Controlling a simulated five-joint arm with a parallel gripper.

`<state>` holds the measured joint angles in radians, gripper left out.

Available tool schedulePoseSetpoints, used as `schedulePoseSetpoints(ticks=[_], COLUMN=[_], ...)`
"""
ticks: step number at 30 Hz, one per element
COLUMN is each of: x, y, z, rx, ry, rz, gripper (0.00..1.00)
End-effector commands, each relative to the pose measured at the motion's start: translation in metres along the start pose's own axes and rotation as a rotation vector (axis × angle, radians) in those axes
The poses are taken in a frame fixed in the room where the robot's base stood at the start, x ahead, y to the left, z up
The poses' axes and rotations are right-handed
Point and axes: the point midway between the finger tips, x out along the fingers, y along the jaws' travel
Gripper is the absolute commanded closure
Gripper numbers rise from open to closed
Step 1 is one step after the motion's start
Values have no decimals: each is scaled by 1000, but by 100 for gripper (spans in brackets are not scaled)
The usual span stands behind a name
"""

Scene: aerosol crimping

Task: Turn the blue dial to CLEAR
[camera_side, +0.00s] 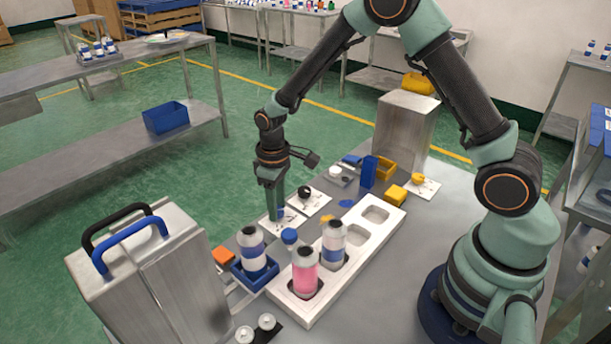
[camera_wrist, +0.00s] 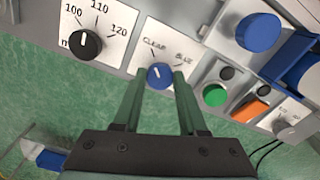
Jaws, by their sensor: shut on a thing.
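The blue dial (camera_wrist: 160,76) sits on a white plate marked CLEAR on the left and a second, blurred word on the right. A small pale mark shows on the dial's face, pointing up and slightly left, roughly toward CLEAR; its exact setting is hard to tell. My gripper (camera_wrist: 155,82) is shut on the dial, with one finger on each side of it. In the side view my gripper (camera_side: 276,214) points down at the dial plate (camera_side: 291,221) and mostly hides the dial.
A black dial (camera_wrist: 84,44) marked 100, 110 and 120 is at left in the wrist view. A green button (camera_wrist: 215,95) and an orange block (camera_wrist: 250,111) are at right. In the side view, bottles stand in a white tray (camera_side: 378,240) and a blue holder (camera_side: 262,279).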

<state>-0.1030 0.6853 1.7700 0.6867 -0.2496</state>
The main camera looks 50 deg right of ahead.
Motion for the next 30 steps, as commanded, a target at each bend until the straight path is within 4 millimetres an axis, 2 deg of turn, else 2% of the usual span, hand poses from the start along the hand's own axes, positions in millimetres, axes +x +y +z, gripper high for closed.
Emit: schedulePoseSetpoints(ticks=[5, 6, 7, 8, 16, 20, 23, 30], x=[-1, -1, -1, -1, 0, -7, -20, -69], y=[0, 0, 0, 0, 0, 0, 0, 0], z=[0, 0, 0, 0, 0, -1, -1, -2], rx=[-2, -2, -1, -1, 0, 0, 0, 0], ry=[0, 1, 1, 1, 1, 2, 5, 7], rz=[0, 0, 0, 0, 0, 1, 1, 2], gripper=[100, 43, 32, 29, 29, 29, 29, 29])
